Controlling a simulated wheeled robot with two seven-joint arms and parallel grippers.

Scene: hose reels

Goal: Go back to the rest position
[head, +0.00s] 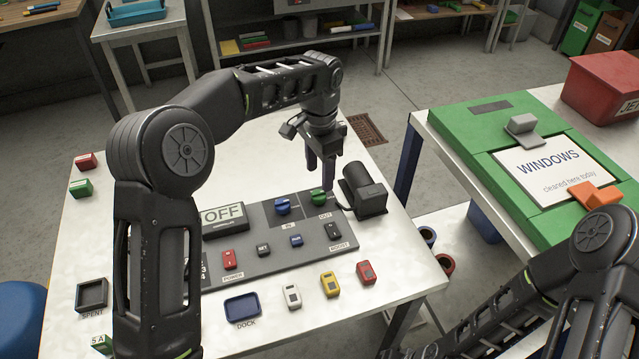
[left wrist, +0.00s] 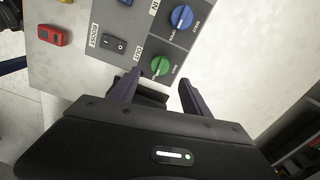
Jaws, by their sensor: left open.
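My left gripper (head: 322,172) points down above the far right part of a grey control panel (head: 262,262) on the white table. It is open, and its two fingers show apart in the left wrist view (left wrist: 160,92). A green knob (head: 318,196) marked OUT is just below and beside the fingers; it also shows between the fingertips in the left wrist view (left wrist: 160,66). I cannot tell whether they touch it. A blue knob (head: 282,206) marked IN sits to its left. My right arm comes in at the lower right, and its gripper is out of view.
A black motor-like block (head: 364,190) stands right beside the gripper. An OFF display (head: 223,217) stands behind the panel. Loose coloured blocks, a blue DOCK tray (head: 243,308) and a SPENT tray (head: 92,295) lie on the table.

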